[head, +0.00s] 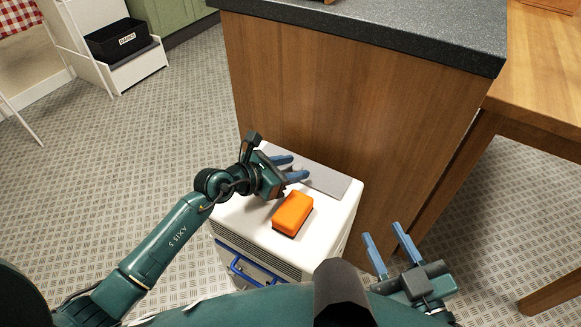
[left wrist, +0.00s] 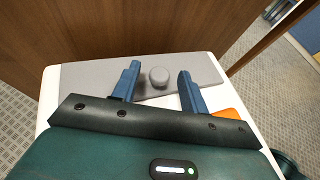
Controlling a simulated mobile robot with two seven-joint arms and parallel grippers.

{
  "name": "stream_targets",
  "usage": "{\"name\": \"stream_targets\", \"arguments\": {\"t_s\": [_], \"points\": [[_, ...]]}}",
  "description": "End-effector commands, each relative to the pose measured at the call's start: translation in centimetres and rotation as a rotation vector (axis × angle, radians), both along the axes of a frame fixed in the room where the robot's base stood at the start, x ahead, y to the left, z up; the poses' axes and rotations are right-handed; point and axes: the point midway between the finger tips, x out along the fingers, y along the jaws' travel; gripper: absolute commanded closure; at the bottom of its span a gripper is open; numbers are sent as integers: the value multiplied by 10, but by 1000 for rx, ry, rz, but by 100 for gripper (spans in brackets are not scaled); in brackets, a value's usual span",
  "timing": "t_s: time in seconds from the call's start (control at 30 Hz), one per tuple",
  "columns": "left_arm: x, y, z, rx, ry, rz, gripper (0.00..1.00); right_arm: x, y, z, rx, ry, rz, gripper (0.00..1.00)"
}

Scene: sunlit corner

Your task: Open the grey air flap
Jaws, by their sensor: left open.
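The grey air flap (head: 328,182) is a flat panel along the back of the top of a white box-shaped unit (head: 245,222). It looks shut, lying flat. In the left wrist view the flap (left wrist: 85,80) carries a round grey knob (left wrist: 158,76). My left gripper (head: 299,167) is open over the flap, its blue fingers one on each side of the knob with gaps. Whether a finger touches the flap I cannot tell. In the head view the gripper hides part of the flap. My right gripper (head: 383,231) is open and empty, right of the unit.
An orange block (head: 292,213) lies on the unit's top, close to my left gripper; its edge shows in the left wrist view (left wrist: 227,113). A wooden counter (head: 330,95) with a dark top stands right behind the unit. A wooden table (head: 545,80) is at right. Floor at left is clear.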

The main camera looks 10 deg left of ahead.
Motion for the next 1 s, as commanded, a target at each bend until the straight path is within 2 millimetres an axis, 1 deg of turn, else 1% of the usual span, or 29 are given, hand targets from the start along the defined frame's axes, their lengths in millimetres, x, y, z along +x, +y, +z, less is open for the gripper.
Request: {"name": "stream_targets", "arguments": {"t_s": [0.03, 0.07, 0.53, 0.57, 0.87, 1.0], "points": [[0, 0, 0, 0, 0, 0, 58, 0, 0, 0, 0, 0, 0, 64], [0, 0, 0, 0, 0, 0, 60, 0, 0, 0, 0, 0, 0, 64], [0, 0, 0, 0, 0, 0, 99, 0, 0, 0, 0, 0, 0, 64], [0, 0, 0, 0, 0, 0, 100, 0, 0, 0, 0, 1, 0, 64], [0, 1, 1, 0, 1, 0, 100, 0, 0, 1, -1, 2, 0, 64], [1, 0, 4, 6, 14, 1, 100, 0, -2, 2, -4, 43, -8, 64]]}}
